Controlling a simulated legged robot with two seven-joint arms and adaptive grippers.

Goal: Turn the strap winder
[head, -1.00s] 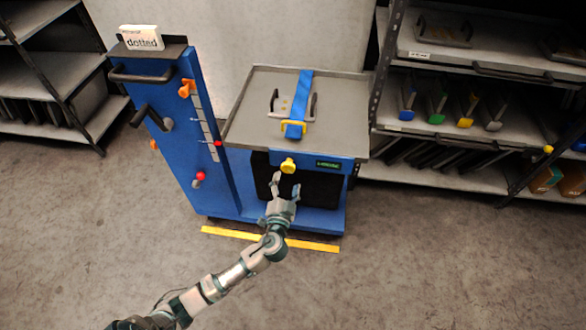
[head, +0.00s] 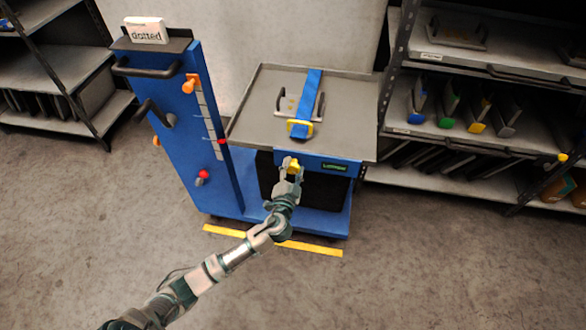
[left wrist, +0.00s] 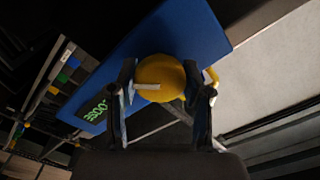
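The strap winder's yellow knob (head: 294,166) is on the blue front edge below the grey tray (head: 250,120). It also shows in the left wrist view (left wrist: 162,75), with a white mark on its face. My left gripper (head: 291,173) is at the knob, its fingers on both sides and seemingly touching it in the left wrist view (left wrist: 160,88). A blue strap (head: 307,95) runs over the tray to a yellow buckle (head: 300,128). A small green-lit display (head: 335,167) sits right of the knob; its text is too small to read surely. My right gripper is out of view.
A blue panel (head: 185,150) with a black crank, an orange slider and a red knob stands left of the tray. Shelves with coloured-end items (head: 450,118) stand at the right. A yellow floor stripe (head: 310,248) lies in front of the cart.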

